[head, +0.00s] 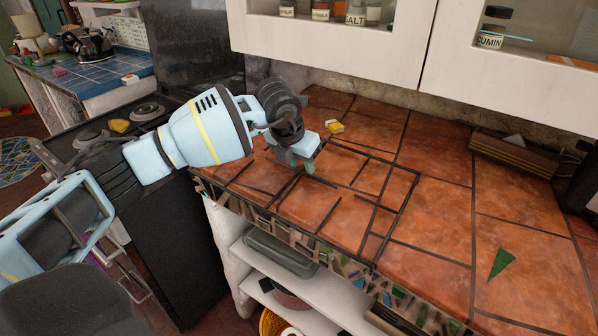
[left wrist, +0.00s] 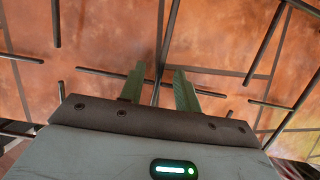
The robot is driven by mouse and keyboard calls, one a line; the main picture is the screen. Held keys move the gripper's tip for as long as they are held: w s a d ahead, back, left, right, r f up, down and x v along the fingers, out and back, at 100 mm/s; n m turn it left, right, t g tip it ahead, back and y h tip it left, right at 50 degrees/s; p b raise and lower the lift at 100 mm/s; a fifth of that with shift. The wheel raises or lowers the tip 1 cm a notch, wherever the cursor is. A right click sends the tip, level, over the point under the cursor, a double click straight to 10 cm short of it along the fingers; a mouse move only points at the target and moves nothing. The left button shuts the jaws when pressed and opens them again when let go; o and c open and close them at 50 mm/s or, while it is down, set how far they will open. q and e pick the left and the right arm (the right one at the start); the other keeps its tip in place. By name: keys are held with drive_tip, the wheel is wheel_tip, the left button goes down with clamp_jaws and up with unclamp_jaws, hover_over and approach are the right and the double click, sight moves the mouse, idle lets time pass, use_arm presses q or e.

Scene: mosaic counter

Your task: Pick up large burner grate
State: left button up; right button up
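The large burner grate (head: 329,215), a frame of thin black bars, lies flat on the orange tiled counter, close to its front edge. My left gripper (head: 297,171) is over the left, rear part of the grate, pointing down. In the left wrist view its two greenish fingers (left wrist: 158,88) are apart. A dark grate bar (left wrist: 166,50) runs lengthwise through the gap between them, and a cross bar (left wrist: 100,72) passes by the fingers. I cannot tell whether the fingers touch the bars. My right gripper is not in view.
A small yellow and white block (head: 335,127) lies behind the grate. A wooden rack (head: 515,155) stands against the wall at the right. White cabinets (head: 330,40) hang above. The stove (head: 90,140) is at the left. The right part of the counter (head: 530,260) is mostly clear.

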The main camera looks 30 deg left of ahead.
use_arm(q)
clamp_jaws()
idle(1.2)
drive_tip(key=shift+w+r, duration=0.1)
